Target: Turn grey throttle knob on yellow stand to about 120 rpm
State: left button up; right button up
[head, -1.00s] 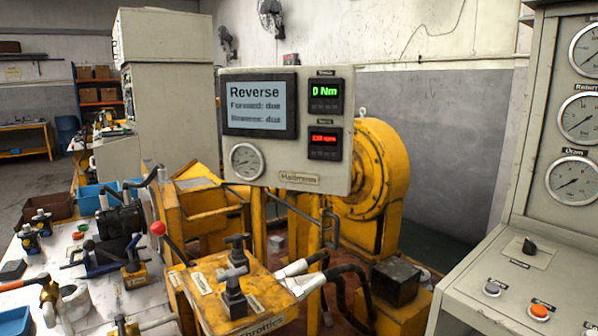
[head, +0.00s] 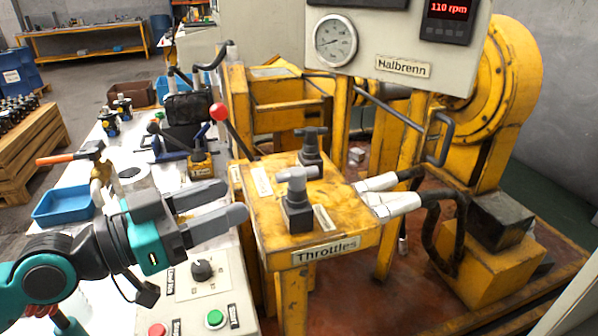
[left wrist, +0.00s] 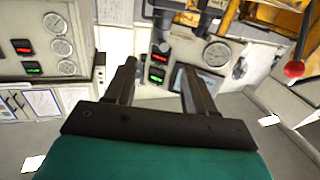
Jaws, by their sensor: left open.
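The yellow throttle stand (head: 285,255), labelled "Throttles", stands at the centre of the head view. The grey throttle knob (head: 298,178) is a light grey T-handle on a dark base at its front. A darker, similar knob (head: 310,140) is behind it. The red speed display (head: 450,10) at the top reads 110 rpm. My left gripper (head: 233,200) is open and empty, left of the grey knob and apart from it, fingers pointing towards it. Its fingers (left wrist: 157,78) also show in the left wrist view. My right gripper is not in view.
A red-tipped lever (head: 220,113) rises at the stand's back left. White-sleeved hoses (head: 392,205) leave its right side. A control box (head: 205,285) with a dial and red and green buttons is below my left gripper. The gauge panel (head: 385,45) overhangs behind.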

aim_at(281, 180)
pick_arm(q)
jog(key=p+x, duration=0.1)
jog(key=x, duration=0.4)
jog(key=p+x, duration=0.2)
jog(key=x, duration=0.4)
jog(key=shift+w+d+r, duration=0.1)
jog(key=shift+d+r, duration=0.1)
jog(key=shift+d, duration=0.05)
jog(key=shift+w+d+f+p, duration=0.1)
jog(key=shift+w+d+p, duration=0.25)
jog(key=shift+d, duration=0.2)
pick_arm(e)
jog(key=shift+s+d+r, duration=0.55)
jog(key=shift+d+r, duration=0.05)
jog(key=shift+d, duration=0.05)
